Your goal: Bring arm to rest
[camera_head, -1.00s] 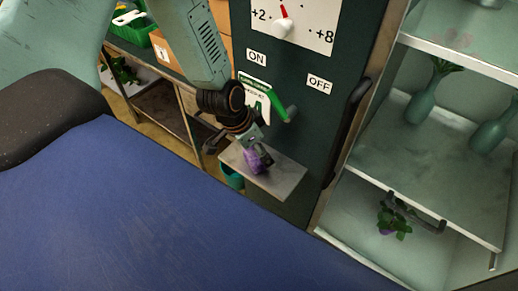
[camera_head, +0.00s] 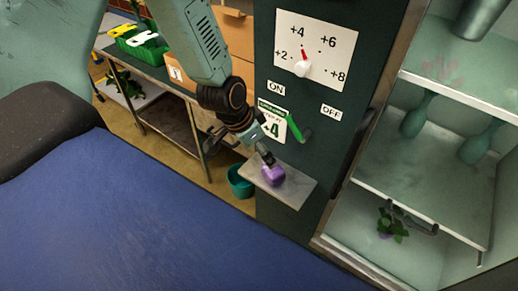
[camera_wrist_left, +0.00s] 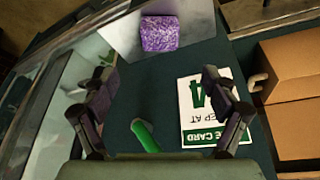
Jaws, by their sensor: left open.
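My left gripper (camera_head: 266,152) hangs open just above and in front of a small shelf (camera_head: 298,192) on the dark green cabinet front. A purple block (camera_head: 273,175) rests on this shelf, below the fingertips and apart from them as far as I can see. In the left wrist view the open fingers (camera_wrist_left: 160,80) have nothing between them, and the speckled purple block (camera_wrist_left: 160,33) lies beyond them. My right gripper is in neither view.
Above is a dial (camera_head: 302,68). An open glass-fronted cabinet with vases (camera_head: 418,115) stands right. A teal bucket (camera_head: 240,182) is below; a blue surface (camera_head: 130,210) fills the foreground.

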